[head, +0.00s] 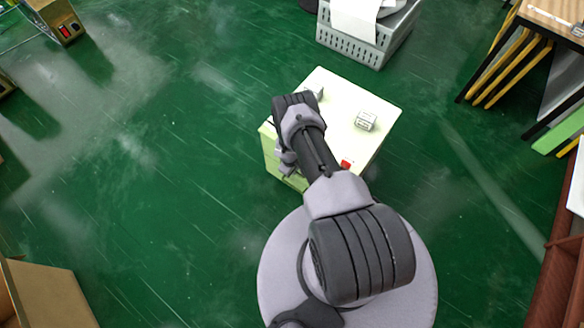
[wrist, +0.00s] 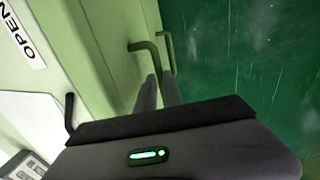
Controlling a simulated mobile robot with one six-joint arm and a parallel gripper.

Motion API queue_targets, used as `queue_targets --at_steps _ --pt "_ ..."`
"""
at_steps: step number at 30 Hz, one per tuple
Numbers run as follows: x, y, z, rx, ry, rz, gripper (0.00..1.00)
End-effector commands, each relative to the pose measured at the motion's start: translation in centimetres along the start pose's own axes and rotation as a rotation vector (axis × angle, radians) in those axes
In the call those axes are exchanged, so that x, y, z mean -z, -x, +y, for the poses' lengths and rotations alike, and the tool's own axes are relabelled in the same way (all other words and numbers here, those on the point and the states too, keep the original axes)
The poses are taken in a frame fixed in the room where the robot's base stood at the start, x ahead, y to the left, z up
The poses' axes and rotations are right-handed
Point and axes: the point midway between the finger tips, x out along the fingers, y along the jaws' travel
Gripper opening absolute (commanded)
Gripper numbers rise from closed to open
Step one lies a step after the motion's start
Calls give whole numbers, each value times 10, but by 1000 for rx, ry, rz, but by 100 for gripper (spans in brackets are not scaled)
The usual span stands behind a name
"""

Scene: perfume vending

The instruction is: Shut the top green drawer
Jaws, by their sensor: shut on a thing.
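The cabinet with pale green drawers (head: 272,153) stands on the floor, with a whitish top, partly behind my arm in the head view. In the wrist view, its pale green front (wrist: 115,35) carries a bent handle (wrist: 147,47), with another handle (wrist: 169,50) beyond it. My gripper (wrist: 160,84) is at this front, its two fingers close together at the nearer handle and shut on it. The fingertips are partly hidden, and I cannot tell which drawer this handle belongs to. How far the top drawer stands out is unclear.
A small white box (head: 366,121) and a red item (head: 346,164) are on the cabinet top. A grey crate (head: 365,40) stands behind it. A dark bent piece (wrist: 70,110) is beside my gripper's body.

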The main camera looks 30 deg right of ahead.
Motion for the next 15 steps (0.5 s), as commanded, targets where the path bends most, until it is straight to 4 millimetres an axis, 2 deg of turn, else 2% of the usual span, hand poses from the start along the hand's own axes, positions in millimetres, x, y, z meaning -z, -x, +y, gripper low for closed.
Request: queue_targets --at_steps 1,2,4,15 --pt "2 1 5 -7 -4 3 0" --pt "2 1 5 -7 -5 3 17" --pt "2 1 5 -7 -5 3 30" --pt "1 1 3 -4 -4 1 33"
